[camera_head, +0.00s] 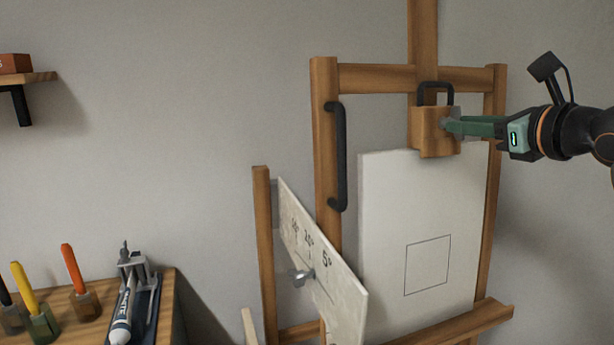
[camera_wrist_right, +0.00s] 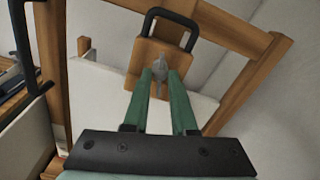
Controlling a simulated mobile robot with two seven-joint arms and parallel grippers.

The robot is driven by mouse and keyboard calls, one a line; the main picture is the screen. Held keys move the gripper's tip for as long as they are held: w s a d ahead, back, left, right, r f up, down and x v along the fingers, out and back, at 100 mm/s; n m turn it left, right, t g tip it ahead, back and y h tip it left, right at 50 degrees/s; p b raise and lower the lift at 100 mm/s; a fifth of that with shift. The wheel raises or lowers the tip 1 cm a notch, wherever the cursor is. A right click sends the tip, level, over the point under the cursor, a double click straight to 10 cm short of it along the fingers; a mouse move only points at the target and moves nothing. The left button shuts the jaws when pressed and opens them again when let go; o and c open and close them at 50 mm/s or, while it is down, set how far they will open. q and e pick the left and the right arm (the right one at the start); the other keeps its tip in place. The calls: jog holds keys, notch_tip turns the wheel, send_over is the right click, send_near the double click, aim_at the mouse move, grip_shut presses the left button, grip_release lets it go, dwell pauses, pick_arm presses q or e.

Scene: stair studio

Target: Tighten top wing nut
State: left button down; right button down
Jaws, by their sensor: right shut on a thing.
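The top wing nut (camera_wrist_right: 157,66) is a small grey metal piece on the front of the easel's wooden top clamp block (camera_head: 428,133). In the head view it is mostly hidden by my right gripper (camera_head: 452,126), whose green fingers reach in from the right. In the right wrist view my right gripper (camera_wrist_right: 160,75) is shut on the wing nut, one finger on each side of it. The block (camera_wrist_right: 150,52) has a black handle (camera_head: 435,88) on top and sits at the canvas's (camera_head: 400,220) upper edge. My left gripper is not in view.
The wooden easel (camera_head: 325,130) has a black side handle (camera_head: 340,155). A tilted angle board (camera_head: 325,265) with a grey knob (camera_head: 302,278) stands in front at lower left. A side table (camera_head: 165,300) holds markers and a tube. A wall shelf (camera_head: 35,78) is at upper left.

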jog(key=shift+f+m, duration=0.1)
jog(key=shift+m, duration=0.8)
jog(key=c, duration=1)
grip_release()
jog(key=shift+m, duration=0.3)
jog(key=shift+o, duration=0.2)
jog(key=b+v, duration=0.2)
jog(key=v, duration=0.4)
